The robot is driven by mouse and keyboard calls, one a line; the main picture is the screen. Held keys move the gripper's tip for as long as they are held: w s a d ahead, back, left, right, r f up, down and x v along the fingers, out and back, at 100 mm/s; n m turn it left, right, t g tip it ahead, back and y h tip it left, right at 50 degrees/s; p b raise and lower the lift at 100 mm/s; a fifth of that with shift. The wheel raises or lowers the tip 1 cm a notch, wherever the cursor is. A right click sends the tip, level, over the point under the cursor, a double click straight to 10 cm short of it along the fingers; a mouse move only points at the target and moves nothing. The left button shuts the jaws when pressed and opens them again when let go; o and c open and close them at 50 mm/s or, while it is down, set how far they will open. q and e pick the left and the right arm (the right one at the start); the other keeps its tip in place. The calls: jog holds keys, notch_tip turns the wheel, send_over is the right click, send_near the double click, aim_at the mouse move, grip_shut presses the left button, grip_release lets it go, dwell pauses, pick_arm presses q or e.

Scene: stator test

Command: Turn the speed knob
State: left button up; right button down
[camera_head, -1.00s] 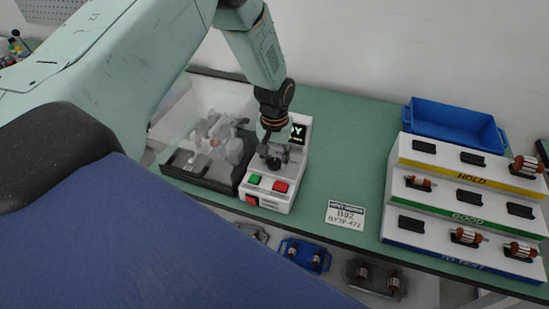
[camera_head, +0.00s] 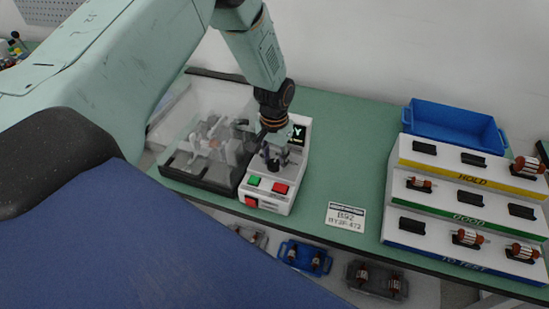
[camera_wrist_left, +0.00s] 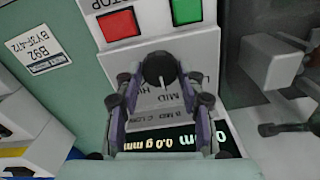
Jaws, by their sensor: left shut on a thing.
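The speed knob (camera_wrist_left: 160,68) is a round black dial with a pointer on the sloped face of the white control box (camera_head: 267,201). Printed labels lie beside it in the left wrist view. In the head view the knob (camera_head: 273,165) shows small under my left gripper (camera_head: 272,155). My left gripper comes down from above and is shut on the knob. In the wrist view its fingers (camera_wrist_left: 160,77) stand one on each side of it. Their exact contact is hard to see. My right gripper is not in view.
A green button (camera_head: 254,180) and a red button (camera_head: 280,187) sit in front of the knob, a lit display (camera_head: 298,134) behind. A clear-covered fixture (camera_head: 200,187) adjoins on the left. A stepped rack (camera_head: 455,205) and blue bin (camera_head: 455,125) stand right. Table between is mostly clear.

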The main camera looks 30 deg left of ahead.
aim_at(274, 162)
pick_arm(q)
jog(key=o, duration=1.2)
jog(key=shift+c, duration=0.2)
jog(key=shift+r, duration=0.3)
notch_tip(274, 162, up, 12)
jog(key=shift+f, duration=0.25)
